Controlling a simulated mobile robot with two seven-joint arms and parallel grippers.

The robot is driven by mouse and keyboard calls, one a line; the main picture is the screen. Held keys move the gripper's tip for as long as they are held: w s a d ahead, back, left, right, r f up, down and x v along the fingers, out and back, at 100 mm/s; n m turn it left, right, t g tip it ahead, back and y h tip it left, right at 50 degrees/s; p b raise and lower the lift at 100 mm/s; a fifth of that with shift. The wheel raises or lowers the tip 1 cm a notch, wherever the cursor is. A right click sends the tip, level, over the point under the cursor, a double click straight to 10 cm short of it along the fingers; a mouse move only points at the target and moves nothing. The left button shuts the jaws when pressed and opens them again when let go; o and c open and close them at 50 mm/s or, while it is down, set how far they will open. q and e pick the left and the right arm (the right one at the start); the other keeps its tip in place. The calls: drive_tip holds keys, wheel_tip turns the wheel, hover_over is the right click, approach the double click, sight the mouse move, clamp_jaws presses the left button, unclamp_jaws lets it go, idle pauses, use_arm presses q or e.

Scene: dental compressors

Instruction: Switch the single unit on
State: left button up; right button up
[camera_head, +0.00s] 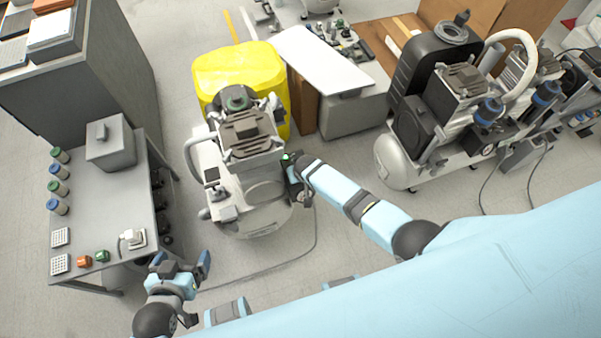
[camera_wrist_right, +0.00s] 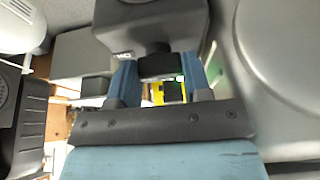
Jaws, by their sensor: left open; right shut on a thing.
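The single unit (camera_head: 242,175) is a compressor with a pale round tank and a grey motor head, standing on the floor left of centre. A dark switch box (camera_wrist_right: 150,22) with a small white label is on its right side. My right gripper (camera_head: 291,170) is at that box. In the right wrist view its blue fingers (camera_wrist_right: 160,72) are on either side of a dark knob (camera_wrist_right: 158,64) under the box, shut on it. A small green light shows by the gripper in the head view. My left gripper (camera_head: 179,264) is open and empty, in front of the grey table.
The grey table (camera_head: 95,205) at left holds a grey box (camera_head: 110,145), several coloured-topped cylinders and a small device (camera_head: 132,239). A yellow bin (camera_head: 241,68) stands behind the unit. Larger twin compressors (camera_head: 435,105) stand at right. A cable crosses the floor before the unit.

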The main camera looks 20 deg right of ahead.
idle(0.3)
drive_tip(key=o, duration=0.9)
drive_tip(key=shift+r, duration=0.15)
drive_tip(key=shift+p+v, duration=2.05)
drive_tip(key=shift+v, duration=4.75)
drive_tip(key=shift+s, duration=0.1)
